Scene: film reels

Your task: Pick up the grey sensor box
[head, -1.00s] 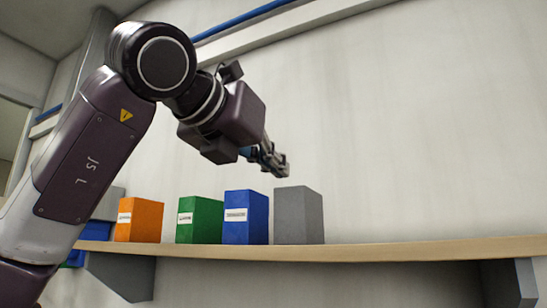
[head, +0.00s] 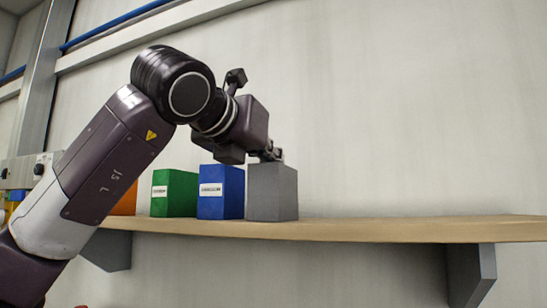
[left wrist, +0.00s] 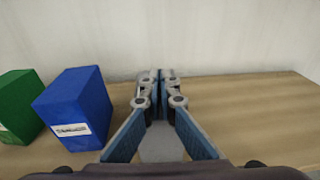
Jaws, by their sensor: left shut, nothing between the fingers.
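The grey sensor box (head: 272,193) stands upright on a wooden shelf (head: 390,230), at the right end of a row of boxes. My left gripper (head: 274,155) is at the box's top edge in the head view; I cannot tell whether it touches. In the left wrist view the fingers of my left gripper (left wrist: 160,78) are shut at the tips with nothing between them. A grey patch shows between the finger bases there; I cannot tell whether it is the box. My right gripper is not in view.
A blue box (head: 220,193) stands just left of the grey one, with a green box (head: 174,193) and a partly hidden orange box (head: 124,202) further left. The shelf is clear to the right. A pale wall (head: 400,110) rises behind.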

